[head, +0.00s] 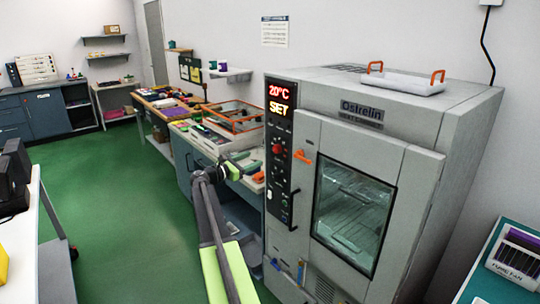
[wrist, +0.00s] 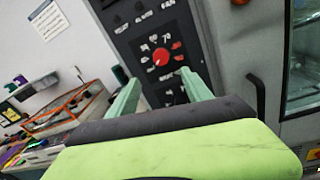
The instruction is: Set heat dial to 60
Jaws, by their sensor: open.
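The heat dial is a round red knob on the black control panel (head: 279,185) of the grey oven (head: 420,115). The dial (head: 277,149) shows below the oven's display (head: 279,100), which reads 20°C and SET. In the wrist view the dial (wrist: 161,57) has small white numbers around it, with 70 at its upper right in the tilted picture. Its pointer is too small to read surely. My gripper (wrist: 160,76) is open and empty, its two pale green fingers pointing at the panel. The dial appears between and beyond the fingertips, apart from them.
An orange latch (head: 302,156) and a dark vertical door handle (wrist: 257,92) are right of the panel. A tray with orange handles (head: 402,83) lies on the oven. A cluttered workbench (head: 180,142) runs along the wall to the left. The green floor (head: 110,200) is clear.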

